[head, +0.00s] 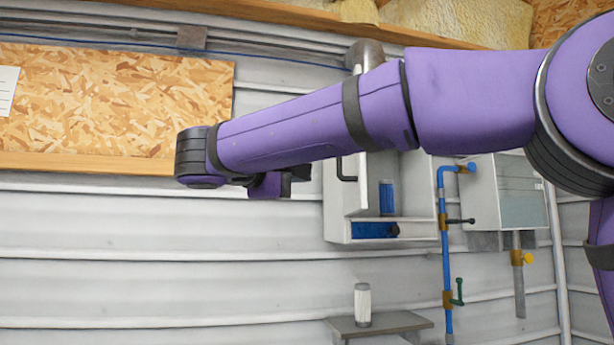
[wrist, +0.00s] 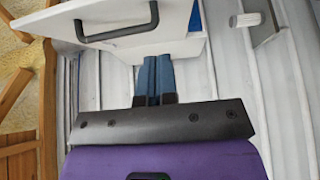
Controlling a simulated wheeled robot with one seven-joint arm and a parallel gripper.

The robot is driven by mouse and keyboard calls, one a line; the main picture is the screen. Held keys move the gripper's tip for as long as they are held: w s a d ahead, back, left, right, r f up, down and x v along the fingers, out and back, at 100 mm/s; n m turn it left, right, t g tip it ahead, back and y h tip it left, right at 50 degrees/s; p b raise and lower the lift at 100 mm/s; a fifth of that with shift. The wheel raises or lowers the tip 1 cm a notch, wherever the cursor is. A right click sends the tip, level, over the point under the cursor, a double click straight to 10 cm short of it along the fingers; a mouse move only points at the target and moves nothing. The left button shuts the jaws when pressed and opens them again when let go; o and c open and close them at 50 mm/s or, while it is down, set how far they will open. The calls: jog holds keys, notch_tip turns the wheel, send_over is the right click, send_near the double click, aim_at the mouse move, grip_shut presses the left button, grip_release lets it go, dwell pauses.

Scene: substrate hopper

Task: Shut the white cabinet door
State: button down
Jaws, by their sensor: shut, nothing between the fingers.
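The white cabinet (head: 412,183) hangs on the ribbed wall, partly hidden behind my purple arm in the head view. Its door (head: 336,197) stands open at the left side, with a dark bar handle (head: 345,171). A blue cylinder (head: 387,198) and a blue item (head: 372,230) show inside. My gripper (wrist: 158,68) is shut and empty. In the wrist view its fingertips overlap the lower edge of the white door (wrist: 178,45), near the dark handle (wrist: 118,33); I cannot tell whether they touch. In the head view the gripper is left of the door, mostly hidden by its own wrist.
A small shelf (head: 385,324) with a white ribbed cylinder (head: 362,304) sits below the cabinet. Blue pipes (head: 440,205) with valves and a second box (head: 520,192) are to the right. A chipboard panel (head: 110,100) is at left. The wall below it is clear.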

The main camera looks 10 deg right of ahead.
aim_at(359, 181)
jog(key=x, duration=0.3)
jog(key=s+x, duration=0.1)
jog(key=x, duration=0.2)
jog(key=s+d+x, duration=0.1)
jog(key=x, duration=0.2)
jog(key=shift+w+d, duration=0.15)
jog(key=shift+d, duration=0.7)
jog(key=shift+d, duration=0.1)
